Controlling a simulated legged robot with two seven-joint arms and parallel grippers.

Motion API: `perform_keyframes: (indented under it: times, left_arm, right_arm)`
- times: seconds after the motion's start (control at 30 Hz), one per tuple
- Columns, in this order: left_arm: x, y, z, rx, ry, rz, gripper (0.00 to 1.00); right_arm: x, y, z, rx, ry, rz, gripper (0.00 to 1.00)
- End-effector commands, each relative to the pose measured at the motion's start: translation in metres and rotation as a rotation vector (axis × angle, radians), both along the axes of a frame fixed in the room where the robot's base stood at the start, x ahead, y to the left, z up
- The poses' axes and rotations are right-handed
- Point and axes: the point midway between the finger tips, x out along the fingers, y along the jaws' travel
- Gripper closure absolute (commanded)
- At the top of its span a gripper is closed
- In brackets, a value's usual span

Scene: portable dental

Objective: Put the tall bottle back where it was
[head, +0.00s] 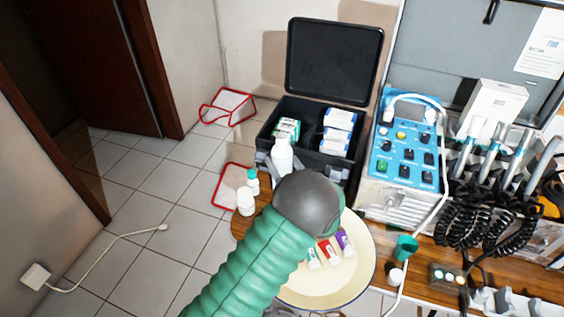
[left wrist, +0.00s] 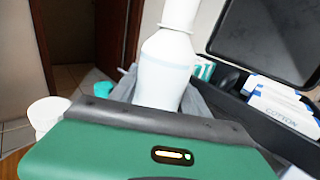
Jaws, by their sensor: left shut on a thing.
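The tall bottle (head: 281,155) is white with a narrow neck and stands upright at the front edge of the open black case. In the left wrist view the tall bottle (left wrist: 165,70) rises in front of the camera, its top cut off and its lower end hidden behind my gripper body. My left gripper (head: 276,168) is shut on the tall bottle; the grey wrist and green sleeve of my left arm hide most of it in the head view. I cannot tell whether the bottle's base touches the table. My right gripper is not in view.
The black case (head: 334,60) holds several boxes. A cream round tray (head: 355,282) with tubes lies under my arm. A blue control unit (head: 408,145) stands right.

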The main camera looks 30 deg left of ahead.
Motion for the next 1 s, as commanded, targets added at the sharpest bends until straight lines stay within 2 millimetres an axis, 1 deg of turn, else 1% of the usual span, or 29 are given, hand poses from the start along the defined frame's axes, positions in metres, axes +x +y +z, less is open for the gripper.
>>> perform_keyframes:
  times: [0.03,0.07,0.1,0.4,0.47,0.57,0.8,0.9,1.0]
  left_arm:
    - [0.000,0.000,-0.002,0.001,-0.001,-0.001,1.00]
    - [0.001,0.000,-0.002,0.000,0.000,-0.001,0.42]
    - [0.001,0.000,-0.001,0.000,0.000,-0.001,0.37]
    - [0.000,0.000,0.001,0.000,-0.001,0.000,0.37]
    - [-0.001,-0.004,0.002,0.001,-0.001,-0.002,0.37]
    - [-0.009,-0.019,0.002,0.000,0.001,-0.005,0.37]
    - [-0.042,-0.072,0.004,0.001,-0.001,-0.006,0.37]
    - [-0.053,-0.089,0.003,0.001,0.000,-0.005,0.37]
    - [-0.060,-0.099,0.003,0.002,-0.001,-0.003,0.37]
  right_arm:
    - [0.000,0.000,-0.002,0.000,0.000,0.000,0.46]
    - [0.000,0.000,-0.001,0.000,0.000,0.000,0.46]
    - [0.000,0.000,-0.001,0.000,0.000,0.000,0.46]
    - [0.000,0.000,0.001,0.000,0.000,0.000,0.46]
    - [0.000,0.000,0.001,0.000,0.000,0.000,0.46]
    - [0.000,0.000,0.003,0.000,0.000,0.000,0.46]
    - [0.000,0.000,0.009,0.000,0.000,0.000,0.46]
    - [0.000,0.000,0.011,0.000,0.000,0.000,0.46]
    - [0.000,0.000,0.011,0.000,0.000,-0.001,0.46]
